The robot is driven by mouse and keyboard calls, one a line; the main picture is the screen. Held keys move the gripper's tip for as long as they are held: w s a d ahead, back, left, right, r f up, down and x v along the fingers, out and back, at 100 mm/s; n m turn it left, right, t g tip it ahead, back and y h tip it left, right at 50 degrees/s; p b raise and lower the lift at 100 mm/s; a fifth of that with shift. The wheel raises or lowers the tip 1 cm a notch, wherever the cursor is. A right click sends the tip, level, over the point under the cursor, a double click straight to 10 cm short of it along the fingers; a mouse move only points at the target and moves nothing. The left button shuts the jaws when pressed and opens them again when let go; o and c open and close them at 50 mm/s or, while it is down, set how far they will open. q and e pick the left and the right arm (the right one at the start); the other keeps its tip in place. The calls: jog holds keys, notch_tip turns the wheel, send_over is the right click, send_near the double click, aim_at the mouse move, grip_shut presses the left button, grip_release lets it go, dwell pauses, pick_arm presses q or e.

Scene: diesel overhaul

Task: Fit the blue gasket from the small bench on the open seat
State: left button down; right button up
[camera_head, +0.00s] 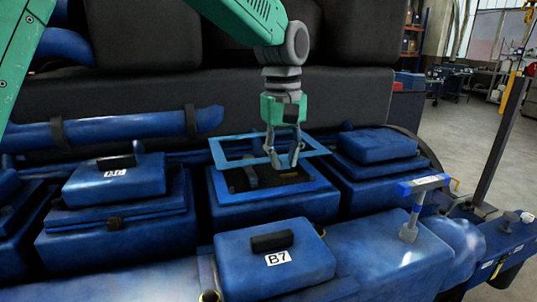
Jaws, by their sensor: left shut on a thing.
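The blue gasket (240,162), a thin light-blue rectangular frame, is in the head view just above the open seat (230,195). The seat is a blue housing with a rectangular opening and dark parts inside. The gasket looks roughly level and a little apart from the seat, set slightly towards its back. My left gripper (294,162) points down from above and is shut on the gasket's near edge, right of its middle. The small bench cannot be made out. My right gripper is not in view.
A blue cover labelled B7 (275,262) lies in front of the seat. Closed covered housings stand at the left (115,183) and right (376,146). A hammer-like tool (412,223) with a blue and white top stands at the front right. A blue pipe (120,127) runs behind on the left.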

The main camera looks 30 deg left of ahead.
pick_arm(q)
notch_tip(320, 180, down, 6)
jog(key=shift+w+r, duration=0.1)
jog(key=shift+w, duration=0.05)
jog(key=shift+s+a+f, duration=0.1)
jog(key=shift+a+f, duration=0.1)
jog(key=shift+a, duration=0.4)
jog(key=shift+s+a+f, duration=0.1)
jog(key=shift+a+f, duration=0.05)
jog(key=shift+a, duration=0.4)
jog(key=shift+s+d, duration=0.1)
jog(key=shift+d, duration=0.05)
jog(key=shift+d+r, duration=0.25)
jog(key=shift+d, duration=0.6)
jog(key=shift+w+a+f, duration=0.1)
jog(key=shift+w+a, duration=0.05)
jog(key=shift+w, duration=0.05)
jog(key=shift+s+d+f, duration=0.1)
jog(key=shift+d+f, duration=0.2)
jog(key=shift+d, duration=0.2)
jog(key=shift+d+f, duration=0.25)
jog(key=shift+d, duration=0.2)
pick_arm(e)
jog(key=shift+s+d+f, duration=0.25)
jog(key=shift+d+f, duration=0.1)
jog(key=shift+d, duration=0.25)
